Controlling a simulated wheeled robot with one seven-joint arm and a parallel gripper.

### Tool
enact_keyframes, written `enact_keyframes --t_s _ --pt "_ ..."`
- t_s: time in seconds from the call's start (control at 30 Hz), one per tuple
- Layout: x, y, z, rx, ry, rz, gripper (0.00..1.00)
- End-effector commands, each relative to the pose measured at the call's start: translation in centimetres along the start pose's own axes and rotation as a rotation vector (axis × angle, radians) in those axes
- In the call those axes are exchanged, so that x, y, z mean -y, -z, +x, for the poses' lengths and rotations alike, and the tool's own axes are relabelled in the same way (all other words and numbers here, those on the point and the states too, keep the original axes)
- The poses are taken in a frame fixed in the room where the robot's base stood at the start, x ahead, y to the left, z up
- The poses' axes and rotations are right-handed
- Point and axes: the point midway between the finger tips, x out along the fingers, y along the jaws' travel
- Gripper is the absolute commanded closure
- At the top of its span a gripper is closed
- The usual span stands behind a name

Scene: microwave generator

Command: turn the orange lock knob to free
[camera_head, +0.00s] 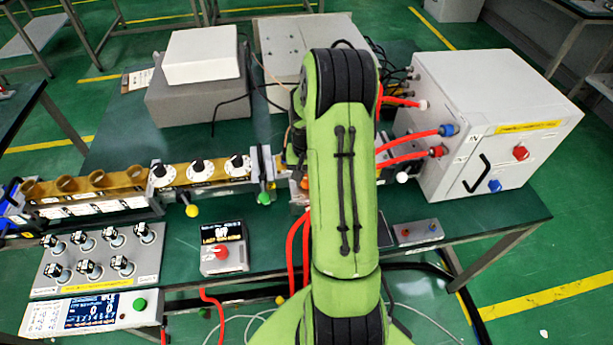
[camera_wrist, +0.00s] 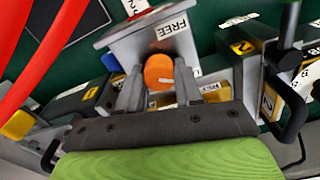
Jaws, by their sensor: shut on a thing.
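The orange lock knob (camera_wrist: 158,70) is in the upper middle of the wrist view, below a grey plate with a label reading FREE (camera_wrist: 172,29). My gripper (camera_wrist: 159,84) has one finger on each side of the knob and is shut on it. The knob's far end shows between the fingers, with a small pale mark near its lower edge. The knob's exact turn angle is hard to tell. In the head view my green arm covers the gripper and the knob.
Red hoses (camera_wrist: 30,55) cross the left of the wrist view close to my gripper. Black handles and yellow number tags (camera_wrist: 243,47) stand at the right. In the head view, a white cabinet (camera_head: 440,150) stands at the right and a brass waveguide row (camera_head: 130,181) at the left.

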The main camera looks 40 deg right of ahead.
Motion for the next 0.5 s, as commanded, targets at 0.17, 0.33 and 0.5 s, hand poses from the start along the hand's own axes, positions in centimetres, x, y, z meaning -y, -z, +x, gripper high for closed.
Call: enact_keyframes --t_s 0.17,0.33,0.5 --pt "0.07 0.12 -0.04 -0.004 0.000 -0.103 0.95" --pt "0.10 0.13 -0.05 -0.005 -0.001 -0.248 0.95" --pt "0.18 0.13 -0.07 -0.005 -0.001 -0.410 0.95"
